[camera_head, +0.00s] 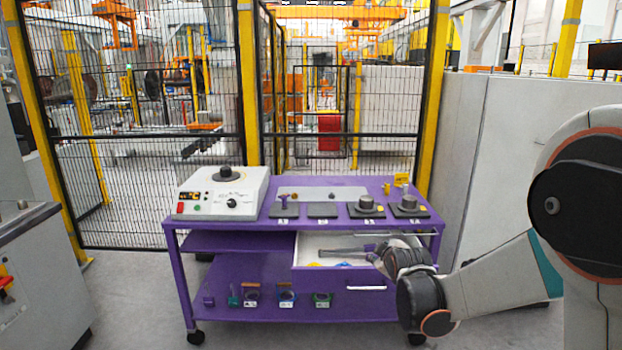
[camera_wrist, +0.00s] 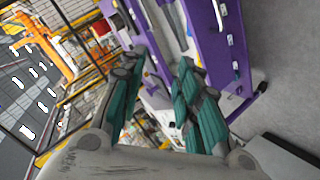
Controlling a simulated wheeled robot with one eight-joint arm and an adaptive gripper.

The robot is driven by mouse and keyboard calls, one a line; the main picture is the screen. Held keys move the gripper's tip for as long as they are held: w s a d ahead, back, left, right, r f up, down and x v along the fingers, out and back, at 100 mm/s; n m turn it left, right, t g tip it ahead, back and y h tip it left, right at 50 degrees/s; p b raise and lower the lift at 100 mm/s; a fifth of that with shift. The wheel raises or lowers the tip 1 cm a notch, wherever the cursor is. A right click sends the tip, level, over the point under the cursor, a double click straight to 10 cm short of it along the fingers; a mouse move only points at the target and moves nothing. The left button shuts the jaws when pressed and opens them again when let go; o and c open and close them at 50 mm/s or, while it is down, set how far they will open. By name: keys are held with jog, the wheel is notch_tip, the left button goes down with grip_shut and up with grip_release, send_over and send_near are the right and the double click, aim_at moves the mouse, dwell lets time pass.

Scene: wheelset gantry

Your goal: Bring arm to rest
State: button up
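My arm reaches in from the right in the head view, and my gripper (camera_head: 383,254) is at the right end of the open drawer (camera_head: 310,244) of the purple cart (camera_head: 210,282). In the wrist view my gripper (camera_wrist: 162,64) has its two teal-padded fingers spread apart, with nothing seen held between them. The purple cart also shows beyond the fingers in the wrist view (camera_wrist: 208,45). Whether the gripper touches the drawer cannot be told.
A mesh fence (camera_head: 180,200) stands behind, a grey wall (camera_head: 500,150) at right, and a grey cabinet (camera_head: 45,270) at left.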

jog(key=s+r+m+g, duration=0.1)
jog(key=s+r+m, duration=0.2)
jog(key=s+r, duration=0.5)
jog(key=s+f+m+g, duration=0.1)
jog(key=s+m+g, duration=0.1)
jog(key=s, duration=1.3)
jog(key=s+f+m+g, duration=0.2)
jog(key=s+m, duration=0.3)
jog(key=s, duration=1.1)
